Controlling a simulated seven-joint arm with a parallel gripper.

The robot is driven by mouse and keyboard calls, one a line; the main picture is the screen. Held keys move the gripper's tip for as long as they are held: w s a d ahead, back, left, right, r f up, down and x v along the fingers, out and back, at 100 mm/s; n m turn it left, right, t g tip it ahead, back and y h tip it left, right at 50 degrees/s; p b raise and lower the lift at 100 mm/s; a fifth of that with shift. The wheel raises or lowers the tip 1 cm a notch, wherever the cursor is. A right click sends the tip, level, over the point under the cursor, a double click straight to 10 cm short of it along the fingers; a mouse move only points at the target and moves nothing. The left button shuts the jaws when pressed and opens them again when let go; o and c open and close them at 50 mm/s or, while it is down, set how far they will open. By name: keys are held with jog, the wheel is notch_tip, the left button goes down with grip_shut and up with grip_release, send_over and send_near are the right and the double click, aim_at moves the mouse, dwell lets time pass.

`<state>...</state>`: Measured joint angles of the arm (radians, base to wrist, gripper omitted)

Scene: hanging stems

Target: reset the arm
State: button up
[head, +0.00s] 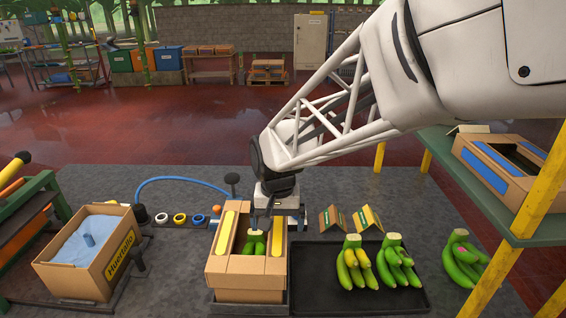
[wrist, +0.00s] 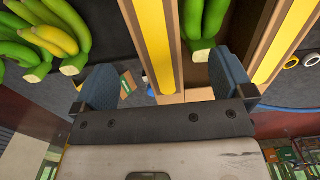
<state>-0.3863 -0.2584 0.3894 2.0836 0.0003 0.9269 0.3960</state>
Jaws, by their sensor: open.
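My gripper (wrist: 168,88) is open, its two blue-grey fingers spread wide in the wrist view. In the head view my arm reaches in from the upper right and its end hangs over the back of an open cardboard box (head: 232,264). A green banana bunch (head: 256,244) lies in that box, below my gripper. In the wrist view the same bunch (wrist: 201,45) shows its cut stem between the fingers, beyond the fingertips. I see nothing held between the fingers. The arm covers part of the box's back end.
A black tray (head: 420,302) with banana bunches is right of the box, another bunch (head: 463,258) beyond it. A box with a blue lining (head: 120,262) stands left. A green table (head: 470,180) with yellow posts bounds the right. Coloured rings (head: 180,219) lie behind on the mat.

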jog(key=shift+r, duration=3.1)
jog(key=shift+d, duration=0.1)
jog(key=shift+s+d+r, duration=0.1)
jog(key=shift+s+d, duration=0.05)
jog(key=shift+d, duration=0.1)
jog(key=s+d+t, duration=0.2)
jog(key=s+d, duration=1.7)
jog(key=d, duration=0.1)
jog(key=shift+s+r+t, duration=0.3)
jog(key=shift+s+r, duration=0.05)
jog(key=shift+r, duration=0.05)
